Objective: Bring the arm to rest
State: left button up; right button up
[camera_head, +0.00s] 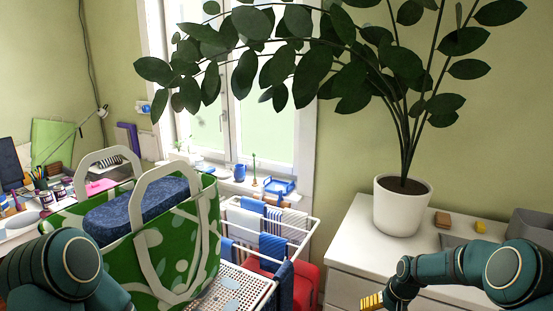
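My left arm (62,270) comes in at the lower left, in front of the green patterned bag, and its gripper is out of the picture. My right arm (460,268) comes in from the lower right and reaches left over the white cabinet, then bends down past the bottom edge.
A drying rack (285,213) with cloths stands between bag and cabinet. A cluttered desk (20,230) is at left.

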jog(key=s+a+f+y+b, duration=0.1)
jog(key=s+a+f, duration=0.45)
jog(key=a, duration=0.35)
jog(key=s+a+f+b, duration=0.1)
jog(key=s+a+f, duration=0.1)
jog(key=s+a, duration=0.2)
jog(key=s+a+f+b, duration=0.1)
jog(key=s+a, duration=0.3)
jog(key=s, duration=0.5)
jog(key=s+a+f+n+b, duration=0.1)
jog(key=s+a+f, duration=0.2)
jog(key=s, duration=0.3)
jog(key=shift+s+a+f+t+y, duration=0.25)
jog(key=shift+a+t+y, duration=0.05)
jog(key=shift+a, duration=0.4)
